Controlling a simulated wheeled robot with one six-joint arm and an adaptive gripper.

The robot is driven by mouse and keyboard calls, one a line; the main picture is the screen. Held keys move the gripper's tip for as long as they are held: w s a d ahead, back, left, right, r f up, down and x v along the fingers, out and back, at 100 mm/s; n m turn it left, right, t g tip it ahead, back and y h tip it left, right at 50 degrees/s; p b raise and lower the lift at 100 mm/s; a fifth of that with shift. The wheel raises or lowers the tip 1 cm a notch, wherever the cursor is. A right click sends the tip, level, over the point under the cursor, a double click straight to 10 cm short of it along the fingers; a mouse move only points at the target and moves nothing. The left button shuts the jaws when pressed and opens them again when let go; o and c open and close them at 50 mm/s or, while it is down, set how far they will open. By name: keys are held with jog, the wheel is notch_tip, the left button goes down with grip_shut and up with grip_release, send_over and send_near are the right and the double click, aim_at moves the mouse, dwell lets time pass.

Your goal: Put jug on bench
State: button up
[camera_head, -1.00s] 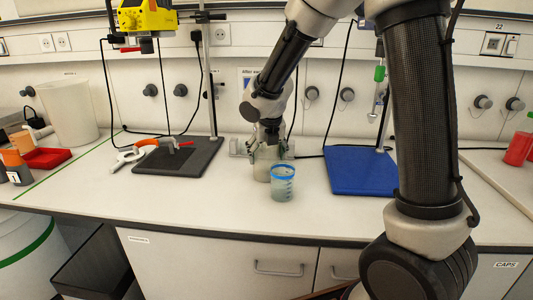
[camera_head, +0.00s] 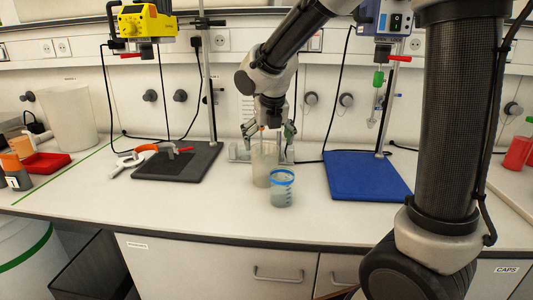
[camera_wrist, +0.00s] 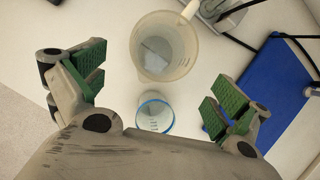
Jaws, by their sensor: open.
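A translucent whitish jug (camera_head: 264,165) stands upright on the white bench (camera_head: 225,212), a little left of the blue plate. In the wrist view the jug (camera_wrist: 164,46) shows from above, with its handle toward the top right. My gripper (camera_head: 269,133) is above the jug, fingers spread wide and empty. In the wrist view the gripper (camera_wrist: 158,92) has its green pads apart, and the jug lies forward of the gap between them, not touching. A small beaker with a blue rim (camera_head: 282,188) stands just in front of the jug.
A blue plate with a stand (camera_head: 365,175) is to the right. A dark stand base (camera_head: 178,160) with an orange-handled tool is to the left. A large white container (camera_head: 70,117) and a red tray (camera_head: 46,162) are far left. The bench front is clear.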

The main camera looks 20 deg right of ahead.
jog(key=s+d+r+m, duration=0.3)
jog(key=s+d+m, duration=0.2)
jog(key=s+m, duration=0.25)
jog(key=s+d+r+m, duration=0.4)
jog(key=s+d+m, duration=0.2)
jog(key=m, duration=0.3)
jog(key=s+d+f+m, duration=0.1)
jog(key=s+d+m, duration=0.1)
jog(key=s+m, duration=0.5)
jog(key=s+d+f+m, duration=0.1)
jog(key=s+d+m, duration=0.1)
jog(key=s+m, duration=0.5)
jog(key=shift+m, duration=2.55)
